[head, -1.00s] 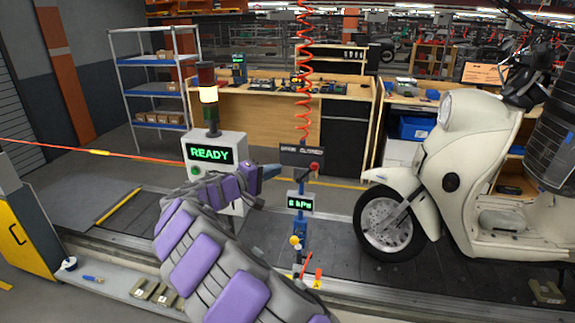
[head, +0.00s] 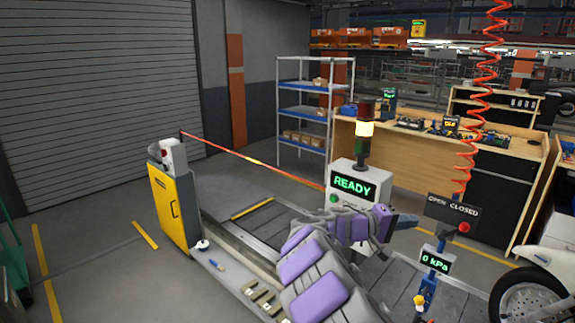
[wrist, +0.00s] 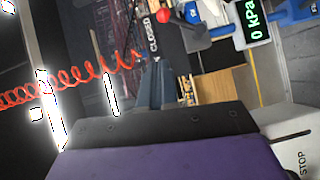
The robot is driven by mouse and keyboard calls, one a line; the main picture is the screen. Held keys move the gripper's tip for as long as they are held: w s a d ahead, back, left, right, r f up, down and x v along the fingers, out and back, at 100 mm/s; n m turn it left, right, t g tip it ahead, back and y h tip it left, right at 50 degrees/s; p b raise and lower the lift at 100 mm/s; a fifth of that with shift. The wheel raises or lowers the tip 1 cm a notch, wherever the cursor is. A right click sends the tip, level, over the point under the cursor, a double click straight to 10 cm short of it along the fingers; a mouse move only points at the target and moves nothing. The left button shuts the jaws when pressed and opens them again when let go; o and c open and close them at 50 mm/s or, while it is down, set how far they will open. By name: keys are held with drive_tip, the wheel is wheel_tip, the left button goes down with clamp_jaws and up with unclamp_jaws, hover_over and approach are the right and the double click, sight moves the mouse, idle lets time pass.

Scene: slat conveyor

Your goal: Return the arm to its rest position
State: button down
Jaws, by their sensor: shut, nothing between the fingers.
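My arm, with purple pads and grey joints, reaches up from the bottom of the head view. My gripper (head: 404,221) is at its far end, small and dark, just left of the OPEN/CLOSED valve panel (head: 452,211). Its fingers are together and I see nothing held. In the wrist view, dark gripper parts (wrist: 150,85) point toward the panel with its red knob (wrist: 163,15). Whether the gripper touches the panel cannot be told.
The READY box (head: 358,187) with its lamp tower stands behind my arm. A 0 kPa gauge (head: 434,261) sits below the panel. A red coiled hose (head: 480,75) hangs above. A yellow cabinet (head: 175,210) stands left, and a white scooter's wheel (head: 530,302) is at right. Grey floor at left is open.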

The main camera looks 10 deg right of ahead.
drive_tip(key=s+r+m+g+y, duration=0.2)
drive_tip(key=s+m+g+y, duration=0.3)
drive_tip(key=s, duration=1.6)
drive_tip(key=s+a+f+n+y, duration=0.1)
drive_tip(key=s+a+f+y, duration=0.3)
drive_tip(key=s+a, duration=0.4)
drive_tip(key=s+a+f+n+t+y, duration=0.1)
drive_tip(key=s+a+f+n+y, duration=0.1)
drive_tip(key=s+a+f+y, duration=0.2)
drive_tip(key=s+a+f+n+y, duration=0.2)
drive_tip(key=s+a+f+y, duration=0.2)
drive_tip(key=s+a, duration=0.7)
drive_tip(key=shift+s+a+f+t, duration=0.15)
drive_tip(key=shift+s+a+t, duration=0.25)
drive_tip(key=shift+a, duration=0.8)
